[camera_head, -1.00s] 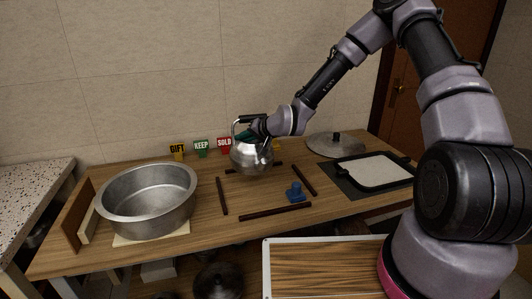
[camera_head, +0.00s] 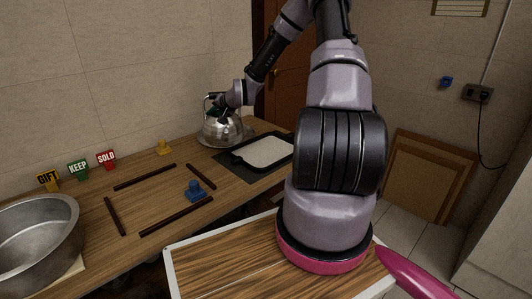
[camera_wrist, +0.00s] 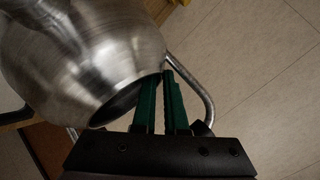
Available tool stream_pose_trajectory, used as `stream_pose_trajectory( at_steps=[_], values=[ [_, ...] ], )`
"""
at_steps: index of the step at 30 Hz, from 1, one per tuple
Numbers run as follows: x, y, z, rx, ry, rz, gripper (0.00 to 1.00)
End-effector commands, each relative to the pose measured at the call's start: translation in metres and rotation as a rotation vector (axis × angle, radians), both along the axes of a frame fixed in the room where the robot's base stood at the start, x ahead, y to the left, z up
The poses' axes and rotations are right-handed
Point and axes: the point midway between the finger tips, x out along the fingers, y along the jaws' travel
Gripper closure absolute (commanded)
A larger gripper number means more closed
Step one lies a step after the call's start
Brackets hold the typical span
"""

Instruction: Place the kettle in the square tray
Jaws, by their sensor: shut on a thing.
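The shiny metal kettle (camera_head: 222,131) is at the back right of the wooden table, just behind the black tray (camera_head: 235,160), which has a pale inside and lies on a dark mat. My gripper (camera_head: 213,111) is shut on the kettle near its top. In the wrist view the green fingers (camera_wrist: 164,88) are close together beside the kettle's body (camera_wrist: 80,50); a curved metal handle (camera_wrist: 195,80) runs past them. Exactly which part is pinched is hard to see. The kettle looks roughly upright, over the round lid (camera_head: 240,136); a gap beneath it cannot be judged.
Dark strips (camera_head: 177,216) lie in a square outline with a blue knobbed object (camera_head: 195,190) by them. A yellow object (camera_head: 163,147) and GIFT, KEEP and SOLD signs (camera_head: 78,170) stand along the back. A big metal pot (camera_head: 40,235) fills the left end. My arm blocks the right.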

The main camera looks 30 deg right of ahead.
Motion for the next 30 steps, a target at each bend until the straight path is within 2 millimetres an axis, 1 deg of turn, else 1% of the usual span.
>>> stream_pose_trajectory(
  at_steps=[1,2,3,5,6,9,12,15,17,24,27,30],
  values=[
    [0.002,-0.031,0.002,-0.003,0.000,-0.046,1.00],
    [0.002,-0.047,0.002,-0.004,0.001,-0.069,1.00],
    [0.001,-0.067,0.003,-0.004,0.005,-0.099,1.00],
    [-0.001,-0.095,0.004,-0.006,0.009,-0.140,1.00],
    [-0.002,-0.112,0.004,-0.006,0.010,-0.166,1.00],
    [-0.006,-0.146,0.006,-0.007,0.013,-0.216,1.00],
    [-0.011,-0.170,0.006,-0.008,0.017,-0.253,1.00],
    [-0.013,-0.183,0.005,-0.008,0.019,-0.272,1.00],
    [-0.014,-0.187,0.000,-0.007,0.021,-0.277,1.00],
    [-0.015,-0.188,-0.043,-0.005,0.023,-0.280,1.00],
    [-0.014,-0.187,-0.053,-0.006,0.021,-0.280,1.00],
    [-0.014,-0.187,-0.059,-0.006,0.020,-0.279,1.00]
  ],
)
